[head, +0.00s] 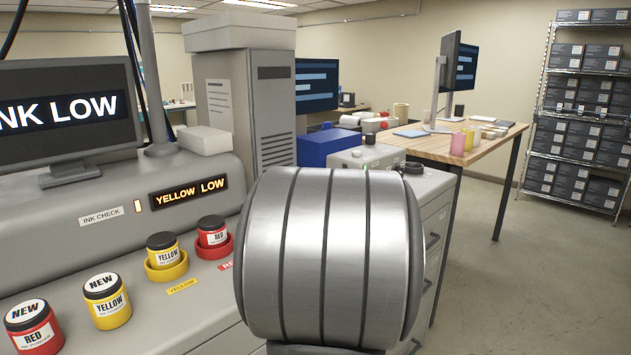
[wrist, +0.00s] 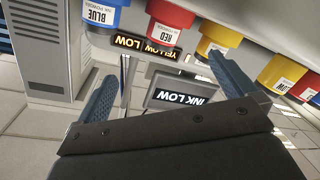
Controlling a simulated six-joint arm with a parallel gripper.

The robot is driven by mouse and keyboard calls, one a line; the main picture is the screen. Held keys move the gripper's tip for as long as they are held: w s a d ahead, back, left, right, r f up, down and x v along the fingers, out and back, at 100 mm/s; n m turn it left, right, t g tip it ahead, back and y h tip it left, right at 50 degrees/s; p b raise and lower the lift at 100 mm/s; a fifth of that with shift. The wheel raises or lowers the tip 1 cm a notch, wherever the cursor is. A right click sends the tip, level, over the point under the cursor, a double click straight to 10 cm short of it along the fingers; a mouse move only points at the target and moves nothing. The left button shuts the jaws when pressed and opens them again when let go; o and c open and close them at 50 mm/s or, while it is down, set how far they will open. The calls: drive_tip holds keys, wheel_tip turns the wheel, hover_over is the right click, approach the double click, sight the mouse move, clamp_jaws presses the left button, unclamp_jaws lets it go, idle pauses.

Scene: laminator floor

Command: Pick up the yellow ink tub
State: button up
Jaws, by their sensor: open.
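Two yellow ink tubs show in the head view. One yellow tub marked NEW on its black lid (head: 107,303) stands upright on the grey machine top. Another yellow tub (head: 163,250) sits in a yellow ring holder (head: 166,270) farther back. In the upside-down wrist view the holder's yellow tub (wrist: 218,38) and the other yellow tub (wrist: 280,70) are towards the upper right. My gripper (wrist: 163,68) is open, with nothing between its fingers and apart from the tubs. The gripper does not show in the head view.
A red NEW tub (head: 34,332) stands left of the yellow one. Another red tub (head: 212,232) sits in a red holder. A blue tub (wrist: 100,14) shows in the wrist view. A monitor (head: 65,110) reads INK LOW; a panel display (head: 189,193) reads YELLOW LOW.

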drive_tip(key=shift+c, duration=1.1)
